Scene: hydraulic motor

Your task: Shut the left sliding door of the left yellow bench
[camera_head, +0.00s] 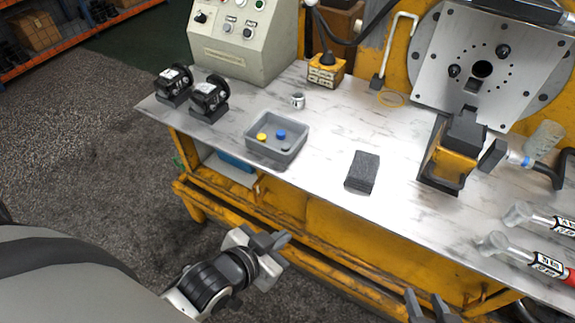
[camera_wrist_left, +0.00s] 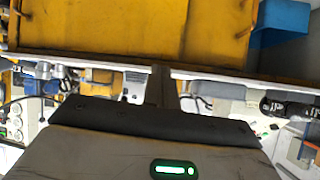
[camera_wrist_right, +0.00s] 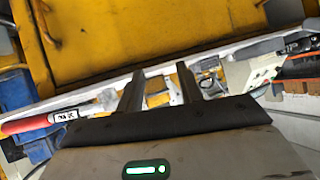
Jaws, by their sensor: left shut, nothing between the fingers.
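The yellow bench (camera_head: 330,222) stands in front of me under a pale worktop. Its left end is open, and a blue box (camera_head: 236,161) shows inside. A yellow door panel (camera_head: 290,205) covers the front to the right of this opening. The left wrist view, upside down, shows the yellow panel (camera_wrist_left: 120,30) and the blue box (camera_wrist_left: 285,22) beside it. My left gripper (camera_head: 270,241) is shut and empty, in front of the bench, apart from the panel. My right gripper (camera_head: 427,303) is open and empty at the bottom edge; its fingers stand apart in the right wrist view (camera_wrist_right: 160,85).
On the worktop (camera_head: 330,130) are a grey tray (camera_head: 276,139), a dark block (camera_head: 362,172), two black motor parts (camera_head: 208,97) and hammers (camera_head: 530,255) at the right. A control box (camera_head: 243,35) stands behind. The floor (camera_head: 90,130) at left is clear.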

